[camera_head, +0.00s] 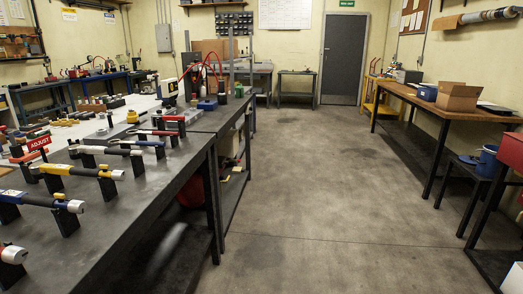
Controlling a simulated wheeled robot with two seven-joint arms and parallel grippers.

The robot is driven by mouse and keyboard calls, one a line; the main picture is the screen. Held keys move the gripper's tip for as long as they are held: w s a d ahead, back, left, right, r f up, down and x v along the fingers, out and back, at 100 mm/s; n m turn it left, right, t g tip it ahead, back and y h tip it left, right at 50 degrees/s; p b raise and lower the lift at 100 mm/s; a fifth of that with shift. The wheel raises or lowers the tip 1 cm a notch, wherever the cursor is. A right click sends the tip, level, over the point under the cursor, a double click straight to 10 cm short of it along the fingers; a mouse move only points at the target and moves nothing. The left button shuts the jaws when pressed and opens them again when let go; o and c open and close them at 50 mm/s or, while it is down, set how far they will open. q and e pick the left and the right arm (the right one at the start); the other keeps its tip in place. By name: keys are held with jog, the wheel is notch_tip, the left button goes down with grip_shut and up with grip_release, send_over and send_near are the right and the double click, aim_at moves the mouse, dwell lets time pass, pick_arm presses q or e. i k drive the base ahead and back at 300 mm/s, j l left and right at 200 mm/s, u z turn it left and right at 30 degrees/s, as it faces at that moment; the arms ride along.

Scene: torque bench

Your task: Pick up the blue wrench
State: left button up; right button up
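A torque wrench with a blue handle (32,200) lies on black stands near the front of the dark bench at the left. It runs roughly left to right, and its silver end points right; its left end is cut off by the picture edge. A yellow wrench (78,171) lies on stands just behind it. Several more wrenches lie in a row farther back, including one with a red part (152,133). Another wrench with a silver and red end (13,253) is partly in view in the lower left corner. Neither of my grippers shows in the head view.
The dark bench (130,215) fills the left side, with a red ADJUST sign (39,143) on it. A wide open floor (315,190) lies to its right. A wooden-topped table (450,108) with a cardboard box (459,97) stands along the right wall. A grey door (343,60) is at the back.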

aim_at(12, 197)
jog(key=i+u, duration=0.3)
jog(key=i, duration=0.15)
jog(key=i+l+u, duration=0.65)
jog(key=i, duration=0.25)
jog(key=j+u, duration=0.1)
jog(key=u, duration=1.55)
